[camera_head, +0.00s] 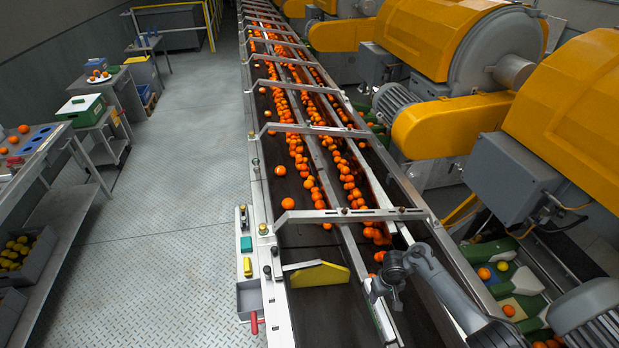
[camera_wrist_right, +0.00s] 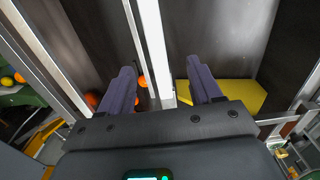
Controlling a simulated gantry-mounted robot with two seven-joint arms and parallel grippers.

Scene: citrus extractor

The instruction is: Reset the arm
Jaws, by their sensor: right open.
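My right gripper (camera_head: 385,292) is over the near end of the conveyor (camera_head: 315,310), above its central metal rail. In the right wrist view its two dark fingers (camera_wrist_right: 160,76) are spread apart with nothing held between them. The white central rail (camera_wrist_right: 150,40) runs below, between the fingers. A yellow angled plate (camera_head: 318,275) lies on the belt to the left of the gripper; it also shows in the right wrist view (camera_wrist_right: 238,96). My left arm and gripper are not in view.
Many oranges (camera_head: 300,150) line the conveyor behind the gripper. Metal crossbars (camera_head: 350,215) span the belt. Yellow extractor machines (camera_head: 420,40) stand on the right. A small grey bin (camera_head: 250,298) hangs at the conveyor's left edge. The floor (camera_head: 180,220) to the left is clear.

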